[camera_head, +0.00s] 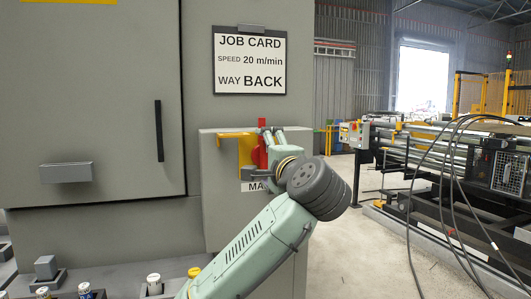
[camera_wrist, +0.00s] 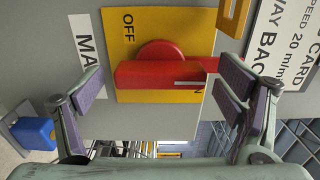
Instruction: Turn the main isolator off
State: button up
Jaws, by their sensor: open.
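The main isolator is a red rotary handle (camera_wrist: 160,72) on a yellow plate (camera_wrist: 205,35) on a grey box. In the wrist view its bar lies sideways, its right end beside a partly covered label of which an N shows. The word OFF (camera_wrist: 128,17) is clear at the plate's upper left. In the head view the red handle (camera_head: 259,157) stands upright, partly behind my gripper (camera_head: 271,136). In the wrist view my gripper (camera_wrist: 160,88) is open, with one finger pad beyond each end of the bar. Contact cannot be told.
A yellow bracket (camera_head: 235,137) sticks out beside the isolator. The job card (camera_head: 249,60) hangs above on the grey cabinet (camera_head: 90,110). Buttons and switches, including a yellow one (camera_head: 194,271), sit on the console below. Cables and a roller machine (camera_head: 440,150) stand at right.

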jog(key=shift+w+a, duration=0.2)
jog(key=shift+w, duration=0.45)
jog(key=shift+c, duration=0.4)
jog(key=c, duration=1.1)
